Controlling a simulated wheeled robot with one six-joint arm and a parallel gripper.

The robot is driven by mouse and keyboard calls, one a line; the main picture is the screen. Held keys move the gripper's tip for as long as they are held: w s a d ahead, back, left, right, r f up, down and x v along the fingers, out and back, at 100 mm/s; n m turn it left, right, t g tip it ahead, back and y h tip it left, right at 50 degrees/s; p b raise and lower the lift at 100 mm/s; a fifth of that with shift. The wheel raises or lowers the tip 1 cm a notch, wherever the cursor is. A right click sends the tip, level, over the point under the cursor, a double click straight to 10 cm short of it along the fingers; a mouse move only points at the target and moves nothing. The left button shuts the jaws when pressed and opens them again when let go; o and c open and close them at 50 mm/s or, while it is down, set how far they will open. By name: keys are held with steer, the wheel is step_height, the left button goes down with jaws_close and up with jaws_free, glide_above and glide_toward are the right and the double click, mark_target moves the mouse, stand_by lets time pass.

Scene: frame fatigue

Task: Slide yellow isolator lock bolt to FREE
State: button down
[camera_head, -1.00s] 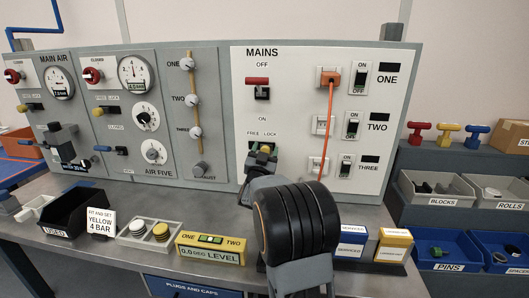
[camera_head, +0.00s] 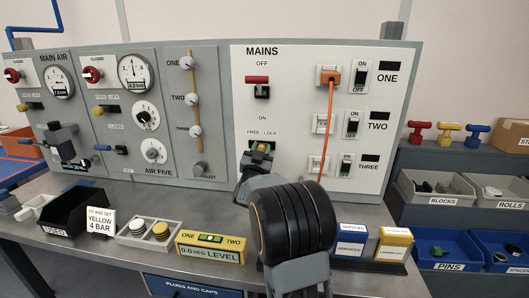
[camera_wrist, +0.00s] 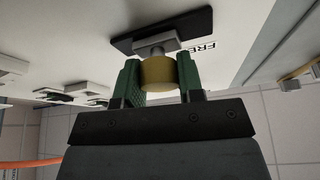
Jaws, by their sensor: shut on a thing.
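The yellow lock bolt (camera_head: 262,147) is on the white MAINS panel (camera_head: 290,75), just under the FREE and LOCK labels, with FREE on the left. In the wrist view the bolt's round yellow knob (camera_wrist: 158,74) stands out on a grey stem in front of a dark plate (camera_wrist: 190,29). My gripper (camera_head: 260,155) reaches the panel there. In the wrist view its green fingers (camera_wrist: 158,82) are shut on the knob, one on each side. Part of the FREE label (camera_wrist: 208,47) shows beside the plate. My wrist hides the panel below the bolt in the head view.
A red-handled switch (camera_head: 257,84) sits above the bolt at OFF. An orange cable (camera_head: 327,130) hangs to the right from a socket. A yellow level (camera_head: 210,247), a black bin (camera_head: 75,212) and small boxes (camera_head: 352,240) stand on the bench around my arm.

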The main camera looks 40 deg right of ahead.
steer(key=shift+w+a, duration=0.85)
steer(key=shift+a, duration=0.05)
steer(key=c, duration=0.8)
jaws_free()
steer(key=shift+w+a, duration=0.1)
steer(key=shift+a, duration=0.05)
steer(key=shift+o, duration=0.3)
steer(key=b+v, duration=0.1)
steer(key=v, duration=1.2)
steer(key=shift+s+a+f+b, duration=0.2)
steer(key=shift+s+b, duration=0.05)
steer(key=shift+b, duration=0.05)
